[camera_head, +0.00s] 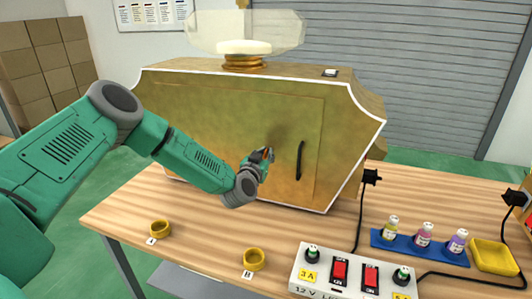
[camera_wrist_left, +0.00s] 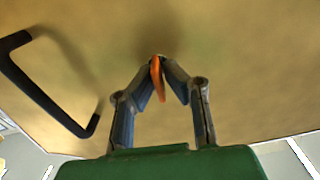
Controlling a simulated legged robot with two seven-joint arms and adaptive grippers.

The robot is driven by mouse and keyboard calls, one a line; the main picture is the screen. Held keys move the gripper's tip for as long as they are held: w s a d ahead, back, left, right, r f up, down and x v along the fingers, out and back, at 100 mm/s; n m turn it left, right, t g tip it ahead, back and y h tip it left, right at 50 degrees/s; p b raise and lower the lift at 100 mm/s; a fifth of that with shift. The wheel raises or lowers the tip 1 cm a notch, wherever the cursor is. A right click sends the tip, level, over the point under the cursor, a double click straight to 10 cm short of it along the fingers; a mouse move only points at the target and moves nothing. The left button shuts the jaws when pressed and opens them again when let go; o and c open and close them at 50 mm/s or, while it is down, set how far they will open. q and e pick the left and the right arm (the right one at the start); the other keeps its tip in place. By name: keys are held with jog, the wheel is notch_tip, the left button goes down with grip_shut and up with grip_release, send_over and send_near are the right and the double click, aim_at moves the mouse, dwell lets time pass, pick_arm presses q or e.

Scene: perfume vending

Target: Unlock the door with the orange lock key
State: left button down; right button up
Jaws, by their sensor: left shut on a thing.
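My left gripper (camera_head: 265,156) is at the gold front door (camera_head: 225,125) of the vending cabinet, left of its black handle (camera_head: 299,160). In the left wrist view, the left gripper (camera_wrist_left: 158,66) is shut on the orange key (camera_wrist_left: 158,82). The key's far end is close to the gold door surface (camera_wrist_left: 230,60); I cannot tell whether it sits in a lock, as the fingers hide that spot. The black handle (camera_wrist_left: 45,85) also shows at the left of the wrist view. The door looks closed. My right gripper is not in view.
The cabinet stands on a wooden table (camera_head: 200,225). Yellow rings A (camera_head: 160,228) and B (camera_head: 253,260) lie in front. A white switch box (camera_head: 352,272), a blue tray (camera_head: 400,246) with three bottles and a yellow dish (camera_head: 494,257) occupy the right side.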

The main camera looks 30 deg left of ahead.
pick_arm(q)
jog(key=m+p, duration=0.1)
jog(key=m, duration=0.2)
jog(key=shift+w+d+r+p, duration=0.15)
jog(key=shift+r+p, duration=0.15)
jog(key=shift+p, duration=0.1)
jog(key=shift+d+f+m+b, duration=0.1)
jog(key=shift+f+m+b, duration=0.2)
jog(key=shift+m, duration=2)
jog(key=shift+d+f+m+b, duration=0.2)
jog(key=shift+m+b, duration=0.15)
jog(key=shift+m, duration=1.95)
jog(key=shift+d+f+m+b, duration=0.1)
jog(key=shift+f+m+b, duration=0.2)
jog(key=shift+m, duration=2)
jog(key=c, duration=1.7)
grip_release()
jog(key=shift+r, duration=0.1)
